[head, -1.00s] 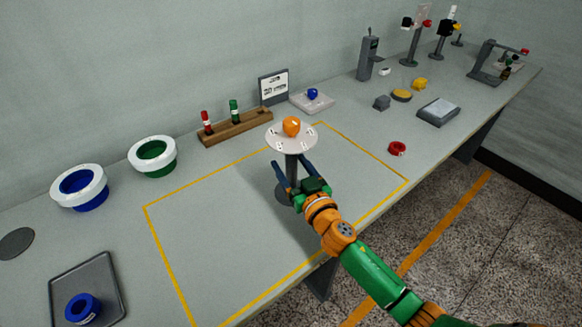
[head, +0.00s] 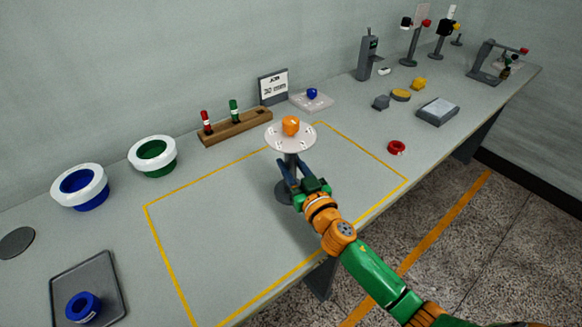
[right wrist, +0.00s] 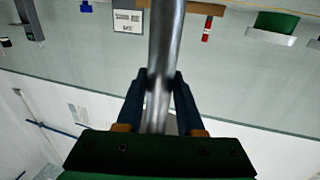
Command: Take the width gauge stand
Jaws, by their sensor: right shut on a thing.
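The width gauge stand (head: 291,139) stands upright on the table inside the yellow outline. It has a round white top plate with dark marks, a grey post and a dark round base. An orange piece (head: 291,125) sits on top of the plate. My right gripper (head: 289,172) is shut on the post, below the plate. In the right wrist view the grey metal post (right wrist: 166,60) runs between the two dark fingers (right wrist: 159,88). The fingers and wrist partly hide the lower post and base. My left gripper is not in view.
Behind stand a wooden rack (head: 236,127) with red and green spindles, a sign (head: 273,87) and a pale block with a blue piece (head: 312,99). A red ring (head: 396,147) lies to the right. Two white-rimmed bowls stand left. The outlined area's left part is clear.

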